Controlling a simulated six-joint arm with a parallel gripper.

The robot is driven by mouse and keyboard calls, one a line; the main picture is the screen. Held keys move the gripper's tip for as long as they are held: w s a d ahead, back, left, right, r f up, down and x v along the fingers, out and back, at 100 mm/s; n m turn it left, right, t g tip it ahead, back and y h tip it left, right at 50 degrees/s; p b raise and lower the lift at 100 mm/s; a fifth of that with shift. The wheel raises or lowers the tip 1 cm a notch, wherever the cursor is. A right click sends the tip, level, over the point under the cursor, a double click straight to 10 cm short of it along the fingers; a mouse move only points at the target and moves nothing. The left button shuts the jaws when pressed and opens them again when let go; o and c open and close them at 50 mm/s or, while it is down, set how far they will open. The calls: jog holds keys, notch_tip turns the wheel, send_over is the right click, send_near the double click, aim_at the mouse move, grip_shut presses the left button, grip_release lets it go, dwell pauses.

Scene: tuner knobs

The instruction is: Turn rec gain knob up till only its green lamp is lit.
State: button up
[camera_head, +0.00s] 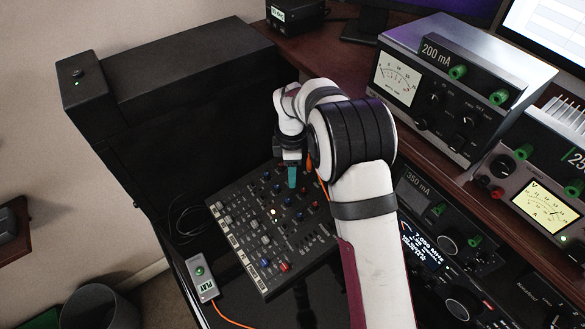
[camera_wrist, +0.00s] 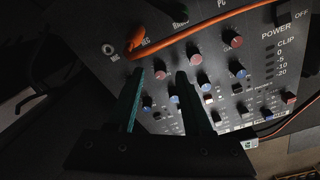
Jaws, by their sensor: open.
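The mixer panel (camera_head: 240,215) lies tilted in the desk, with rows of red, blue and grey knobs. In the wrist view the panel (camera_wrist: 110,30) fills most of the frame. A small pale knob (camera_wrist: 160,75) shows between the fingertips; I cannot tell whether it is the rec gain knob, as its label is unreadable. My gripper (camera_head: 291,178) has teal fingers and is above the panel's upper part. In the wrist view my gripper (camera_wrist: 159,73) is open and empty, its fingers apart. One pale bright spot (camera_head: 272,212) shows on the panel; no green lamp can be made out.
An orange cable (camera_wrist: 190,33) crosses the panel close to the fingertips. Other red knobs (camera_wrist: 236,41) and blue knobs (camera_wrist: 203,77) stand close together. Meter units (camera_head: 455,85) stand at right.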

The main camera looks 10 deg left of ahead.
jog(key=shift+f, duration=0.55)
grip_shut()
jog(key=shift+m, duration=0.3)
jog(key=m, duration=0.4)
jog(key=shift+s+m+t, duration=0.1)
jog(key=shift+m+t, duration=0.2)
jog(key=shift+m, duration=1.7)
grip_release()
